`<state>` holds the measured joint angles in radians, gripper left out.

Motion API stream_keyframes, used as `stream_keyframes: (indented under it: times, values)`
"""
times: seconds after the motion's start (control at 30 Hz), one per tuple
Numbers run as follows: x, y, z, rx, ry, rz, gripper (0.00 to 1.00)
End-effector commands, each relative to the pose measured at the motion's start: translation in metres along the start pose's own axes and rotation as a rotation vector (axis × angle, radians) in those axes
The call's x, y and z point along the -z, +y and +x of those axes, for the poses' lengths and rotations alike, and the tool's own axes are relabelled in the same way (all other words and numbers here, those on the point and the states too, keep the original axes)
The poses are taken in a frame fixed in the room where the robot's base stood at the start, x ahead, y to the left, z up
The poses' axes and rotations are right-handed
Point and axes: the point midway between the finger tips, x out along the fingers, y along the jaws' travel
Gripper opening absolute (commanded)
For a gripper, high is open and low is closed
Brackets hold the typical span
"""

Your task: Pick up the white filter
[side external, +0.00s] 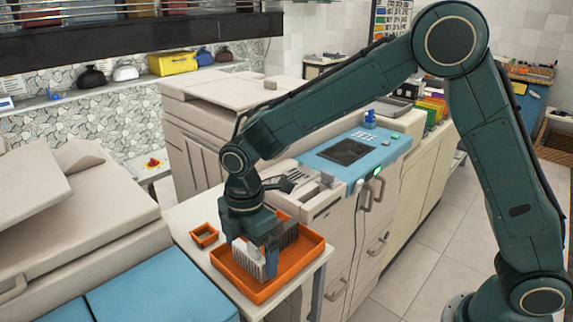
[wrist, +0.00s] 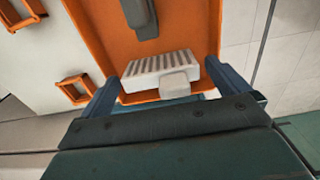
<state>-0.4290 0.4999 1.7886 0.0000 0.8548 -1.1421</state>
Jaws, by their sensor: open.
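The white filter (wrist: 155,68), a ribbed block with a plain tab on its near side, sits in the orange tray (wrist: 203,25). In the side external view, the white ribbed filter (side external: 246,268) shows partly behind a finger. My gripper (wrist: 162,76) is open, with one blue-grey finger to each side of the filter in the wrist view. I cannot tell whether either finger touches it. In the side external view my gripper (side external: 256,252) points down into the tray (side external: 310,262).
A grey ribbed piece (side external: 288,236) stands in the tray beside my gripper; a dark grey piece (wrist: 146,23) shows in the wrist view. A small orange box (side external: 204,236) sits left of the tray on the white table (side external: 190,217). A copier with a blue panel (side external: 372,146) stands close behind.

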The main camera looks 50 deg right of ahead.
Motion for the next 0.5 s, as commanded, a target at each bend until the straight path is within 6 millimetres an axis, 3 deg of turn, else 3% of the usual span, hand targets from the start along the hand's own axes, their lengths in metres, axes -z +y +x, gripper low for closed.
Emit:
stream_keyframes:
  times: [0.2,0.4,0.5]
  values:
    - [0.0,0.0001,-0.0004,0.0,0.0,0.0,1.0]
    - [0.0,0.0,-0.0004,0.0,0.0,0.0,0.63]
    - [0.0,0.0001,-0.0005,0.0,0.0,0.0,0.63]
